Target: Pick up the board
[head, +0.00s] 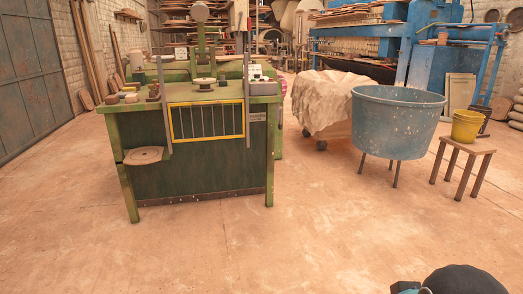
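A round, pale brown board (143,155) lies flat on a small low ledge at the left front corner of the green workbench (200,160). Other round boards (180,22) are stacked on shelves at the back, and a few brownish discs lean by the left wall. I cannot tell from this view which one the task names. A dark rounded part with a blue piece at the bottom right edge seems to be my own arm. My gripper is not in view.
A blue tub (398,125) on legs, a yellow bucket (467,125) on a wooden stool (462,155) and a cloth-covered cart (325,100) stand to the right. A yellow barred frame (207,121) fronts the bench. The foreground floor is clear.

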